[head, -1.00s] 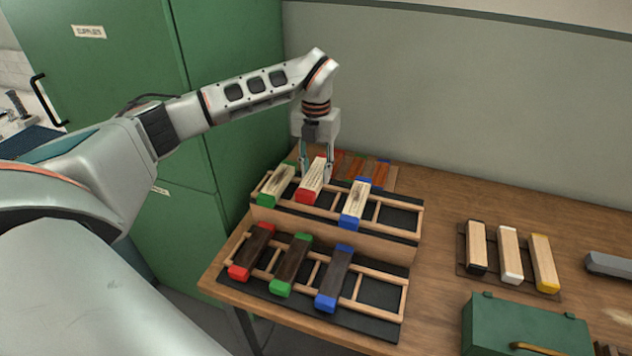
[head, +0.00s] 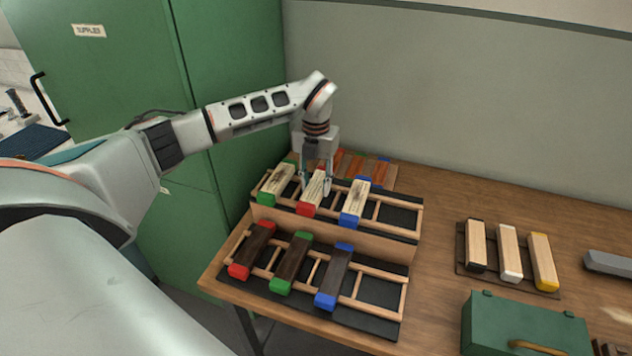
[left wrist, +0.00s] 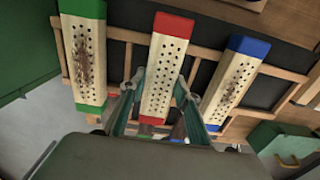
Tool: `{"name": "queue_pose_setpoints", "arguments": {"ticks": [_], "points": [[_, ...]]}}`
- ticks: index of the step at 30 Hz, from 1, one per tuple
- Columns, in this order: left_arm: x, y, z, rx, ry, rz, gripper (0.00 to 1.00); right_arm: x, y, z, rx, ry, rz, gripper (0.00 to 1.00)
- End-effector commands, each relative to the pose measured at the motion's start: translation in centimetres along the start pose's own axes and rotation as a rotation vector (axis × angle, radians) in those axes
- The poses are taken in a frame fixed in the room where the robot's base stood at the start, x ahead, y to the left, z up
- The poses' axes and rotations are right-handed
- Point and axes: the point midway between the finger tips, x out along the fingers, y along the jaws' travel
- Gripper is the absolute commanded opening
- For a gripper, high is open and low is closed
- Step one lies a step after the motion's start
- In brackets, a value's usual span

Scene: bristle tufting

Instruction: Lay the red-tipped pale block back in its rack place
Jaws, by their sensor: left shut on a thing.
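The red-tipped pale block (head: 315,187) lies in the upper rack (head: 391,216), between the green-tipped pale block (head: 276,183) and the blue-tipped pale block (head: 356,202). Its end is level with theirs. My left gripper (head: 316,184) is over it from above and shut on its sides. In the left wrist view, the red-tipped block (left wrist: 163,72) shows rows of holes and stands between the fingers of my left gripper (left wrist: 158,100). Whether it bears fully on the rack is hidden. My right gripper is not in view.
A lower rack (head: 378,295) in front holds three dark blocks (head: 292,262). Reddish-brown blocks (head: 354,167) lie behind the upper rack. Three more pale blocks (head: 509,252) lie on a mat to the right, behind a green case (head: 525,326). A green cabinet (head: 235,80) stands at left.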

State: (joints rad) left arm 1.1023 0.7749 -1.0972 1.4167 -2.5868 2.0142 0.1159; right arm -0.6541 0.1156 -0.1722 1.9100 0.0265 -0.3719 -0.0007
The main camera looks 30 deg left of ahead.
Motion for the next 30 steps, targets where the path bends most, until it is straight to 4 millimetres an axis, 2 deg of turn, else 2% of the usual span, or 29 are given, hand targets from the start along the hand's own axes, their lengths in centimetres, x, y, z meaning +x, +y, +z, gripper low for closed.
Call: {"name": "queue_pose_setpoints", "arguments": {"ticks": [2, 3, 5, 14, 19, 23, 30], "points": [[0.2, 0.0, 0.0, 0.0, 0.0, 0.0, 0.06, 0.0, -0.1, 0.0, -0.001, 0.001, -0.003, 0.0], [0.3, 0.0, 0.0, 0.0, 0.0, 0.0, 0.34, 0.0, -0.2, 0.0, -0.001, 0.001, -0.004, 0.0], [0.3, 0.0, 0.0, 0.0, 0.0, 0.0, 0.48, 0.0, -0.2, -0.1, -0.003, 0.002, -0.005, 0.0], [0.3, 0.0, 0.0, 0.0, 0.0, 0.0, 0.48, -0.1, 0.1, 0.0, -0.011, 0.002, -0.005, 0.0], [-0.7, 0.0, 0.0, -0.001, 0.0, 0.0, 0.48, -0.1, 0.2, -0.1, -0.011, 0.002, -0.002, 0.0], [-2.8, 0.0, 0.2, -0.001, -0.006, 0.0, 0.48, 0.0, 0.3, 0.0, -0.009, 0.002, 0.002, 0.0], [-8.0, 0.0, 0.2, -0.001, -0.006, 0.001, 0.48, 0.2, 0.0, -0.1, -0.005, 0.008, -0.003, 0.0]]}}
